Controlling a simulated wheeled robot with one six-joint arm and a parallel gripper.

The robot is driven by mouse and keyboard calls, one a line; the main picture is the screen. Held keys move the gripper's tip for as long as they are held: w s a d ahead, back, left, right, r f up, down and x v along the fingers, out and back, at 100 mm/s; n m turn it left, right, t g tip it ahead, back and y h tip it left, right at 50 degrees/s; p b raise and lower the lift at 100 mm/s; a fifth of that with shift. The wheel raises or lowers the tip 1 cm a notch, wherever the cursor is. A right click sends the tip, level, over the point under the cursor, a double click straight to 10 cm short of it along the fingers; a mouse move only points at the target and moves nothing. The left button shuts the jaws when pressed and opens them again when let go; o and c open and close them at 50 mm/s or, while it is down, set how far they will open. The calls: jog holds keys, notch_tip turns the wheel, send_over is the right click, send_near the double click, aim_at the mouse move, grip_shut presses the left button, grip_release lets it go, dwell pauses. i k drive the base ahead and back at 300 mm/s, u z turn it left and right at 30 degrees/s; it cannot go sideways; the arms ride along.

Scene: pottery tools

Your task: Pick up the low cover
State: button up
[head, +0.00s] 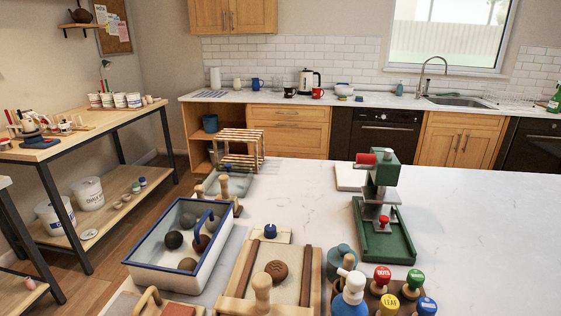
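No thing in the head view is plainly marked as the low cover. A flat pale disc, lid-like (88,234), lies on the lower shelf of the wooden bench at left, in front of two white buckets. The nearer bucket (56,216) stands left of it; the farther bucket (88,193) appears to have a lid on. A blue-rimmed white box (150,277) on the near counter holds several round lumps, with a blue arched bar over it; I cannot tell whether a clear cover lies on it. My gripper is not in view.
The white counter (470,220) is bare at right. A green press (385,242) stands mid-counter. Several coloured-top stamps (414,280) and a wooden board (242,285) crowd its front. A slatted wooden rack (240,147) stands behind. Open floor (130,235) lies between bench and counter.

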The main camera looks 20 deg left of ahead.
aim_at(241, 175)
jog(key=u, duration=1.35)
jog(key=k, duration=0.5)
jog(key=u, duration=1)
jog(key=i, duration=0.95)
jog(key=z, duration=1.85)
